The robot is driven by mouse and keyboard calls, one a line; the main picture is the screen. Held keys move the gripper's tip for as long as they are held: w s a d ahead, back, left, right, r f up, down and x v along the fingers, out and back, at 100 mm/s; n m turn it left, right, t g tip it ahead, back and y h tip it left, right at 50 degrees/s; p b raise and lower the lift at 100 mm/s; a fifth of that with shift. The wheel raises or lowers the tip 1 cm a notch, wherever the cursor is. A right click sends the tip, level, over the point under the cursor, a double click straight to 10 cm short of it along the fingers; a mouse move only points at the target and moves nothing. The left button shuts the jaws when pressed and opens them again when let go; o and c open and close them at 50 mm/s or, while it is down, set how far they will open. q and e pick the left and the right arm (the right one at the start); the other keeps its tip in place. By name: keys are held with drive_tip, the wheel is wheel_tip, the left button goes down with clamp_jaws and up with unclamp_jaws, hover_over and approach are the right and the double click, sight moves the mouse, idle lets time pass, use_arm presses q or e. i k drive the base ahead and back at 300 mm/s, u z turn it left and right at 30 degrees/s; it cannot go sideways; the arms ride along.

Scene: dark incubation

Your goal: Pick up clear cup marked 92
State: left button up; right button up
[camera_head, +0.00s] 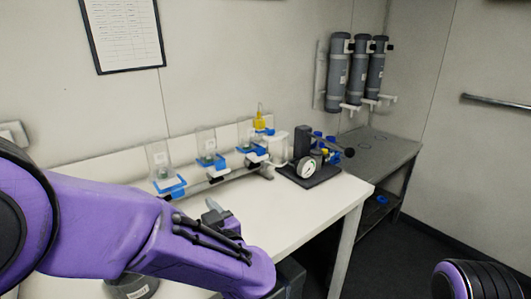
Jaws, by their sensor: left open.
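Clear upright cups stand in blue holders along a rail at the back of the white table: a left one (159,158), a middle one (206,143) and a right one (245,131). Their markings are too small to read, so I cannot tell which is 92. My left arm reaches in from the left across the table's front. My left gripper (214,212) shows only in part behind the arm, over the table in front of the cups and apart from them. It is open, with nothing seen in it. My right gripper is out of view.
A black-based device with a round dial (308,168) stands right of the rail, with a yellow-topped item (260,121) behind. A dark side bench (372,158) stands at the right below grey wall cylinders (358,72). The white table's right front (300,215) is clear.

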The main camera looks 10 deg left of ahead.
sight(158, 160)
drive_tip(key=k, duration=0.95)
drive_tip(key=u, duration=0.05)
